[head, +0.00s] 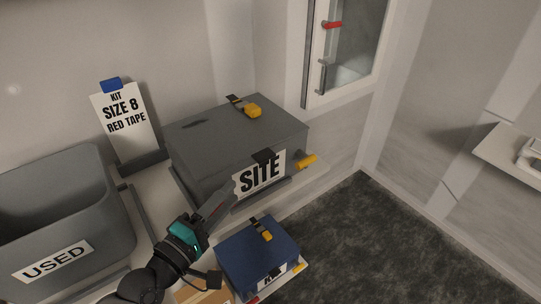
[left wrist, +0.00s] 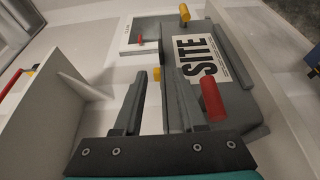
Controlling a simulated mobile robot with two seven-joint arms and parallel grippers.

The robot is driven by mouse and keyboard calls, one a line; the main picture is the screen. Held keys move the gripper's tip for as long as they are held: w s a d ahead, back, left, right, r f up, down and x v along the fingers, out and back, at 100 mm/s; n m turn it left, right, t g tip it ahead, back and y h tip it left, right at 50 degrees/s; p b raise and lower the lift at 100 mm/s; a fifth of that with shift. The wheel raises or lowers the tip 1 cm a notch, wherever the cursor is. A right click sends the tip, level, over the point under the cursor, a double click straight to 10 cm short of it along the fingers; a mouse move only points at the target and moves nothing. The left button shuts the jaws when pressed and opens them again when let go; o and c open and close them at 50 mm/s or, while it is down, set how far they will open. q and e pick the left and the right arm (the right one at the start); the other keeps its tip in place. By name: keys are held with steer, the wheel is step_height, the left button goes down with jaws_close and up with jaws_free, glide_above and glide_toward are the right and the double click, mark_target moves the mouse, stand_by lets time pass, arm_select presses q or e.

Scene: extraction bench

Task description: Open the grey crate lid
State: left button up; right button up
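The grey crate (head: 205,180) stands on the bench, with a white SITE label (head: 260,172) on its front. Its flat grey lid (head: 225,128) looks closed in the head view. A yellow piece with a dark strap (head: 252,111) is on top of the lid, and a yellow handle (head: 307,161) sticks out near the front right corner. My left gripper (head: 228,192) is in front of the crate's left front part. In the left wrist view its two fingers (left wrist: 156,76) are apart with nothing clearly held. A red knob (left wrist: 212,100) shows right of them. My right gripper is not in view.
A grey USED bin (head: 112,215) stands left of the crate. A kit sign (head: 125,122) stands behind the bin. A small blue box (head: 240,262) with a yellow latch is in front, below the crate. The dark floor (head: 390,250) at right is clear.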

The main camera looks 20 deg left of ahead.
mark_target(259, 164)
arm_select(q)
steer(key=p+x, duration=0.1)
steer(key=x, duration=1.3)
steer(key=shift+w+d, duration=0.15)
steer(key=shift+w, duration=0.05)
jaws_close()
stand_by(1.2)
